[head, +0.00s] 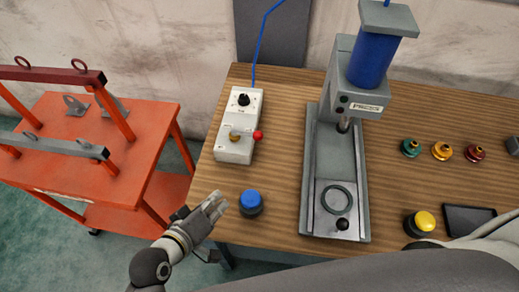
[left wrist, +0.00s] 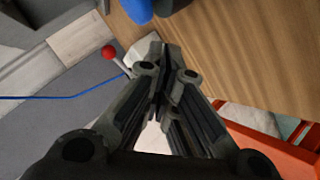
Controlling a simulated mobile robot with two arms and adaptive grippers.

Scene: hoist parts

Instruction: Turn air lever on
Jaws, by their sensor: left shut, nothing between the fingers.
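The air lever is a short lever with a red ball (head: 258,135) on the right side of a pale grey control box (head: 241,108). The box also has a black knob and a brass part, and a blue hose runs from its top. The lever points right in the head view. My left gripper (head: 218,203) is shut and empty, near the table's left front edge, below the box and apart from it. In the left wrist view, the shut fingers (left wrist: 168,62) show with the red ball (left wrist: 108,52) to their left. My right gripper is out of view.
A blue button (head: 251,202) stands just right of my left gripper. The press (head: 338,150) stands right of the box on the wooden table (head: 285,130). A yellow button (head: 424,221) and several coloured fittings are farther right. An orange cart (head: 140,150) stands at left.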

